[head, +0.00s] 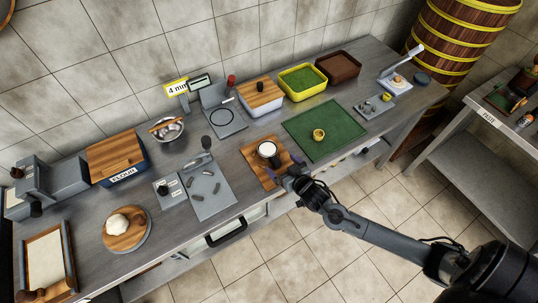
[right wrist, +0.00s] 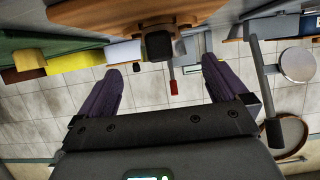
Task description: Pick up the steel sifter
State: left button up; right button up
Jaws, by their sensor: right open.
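The steel sifter appears to be the round steel cup with a white top (head: 267,149) on a small wooden board (head: 256,166) near the counter's front edge. My right gripper (head: 285,167) is open at the front right of it, its purple fingers spread apart. In the right wrist view, a dark block like a handle (right wrist: 158,45) lies ahead of the gap between the open fingers (right wrist: 160,78), apart from both. Brown wood (right wrist: 95,17) is above it there. My left gripper is not in view.
Right of the board is a green mat (head: 325,128) with a small yellow cup. Left is a grey tray (head: 212,205) with dark pieces. Behind stand a scale (head: 222,118) and a wood-lidded box (head: 262,103).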

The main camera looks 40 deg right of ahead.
aim_at(272, 154)
jog(key=shift+x, duration=3.5)
jog(key=shift+a, duration=0.15)
jog(key=shift+r, duration=0.1)
jog(key=c, duration=1.2)
jog(key=shift+r, duration=0.1)
jog(key=shift+r, duration=0.4)
notch_tip(272, 154, up, 3)
jog(key=shift+r, duration=0.25)
jog(key=d+r, duration=0.2)
jog(key=d, duration=0.1)
jog(key=s+d+r, duration=0.1)
jog(key=d+r, duration=0.1)
jog(key=d, duration=0.2)
jog(key=s+d+r, duration=0.1)
jog(key=d+r, duration=0.1)
jog(key=d, duration=0.2)
jog(key=shift+s+d+r, duration=0.2)
jog(key=shift+r, duration=0.05)
jog(key=shift+c, duration=0.2)
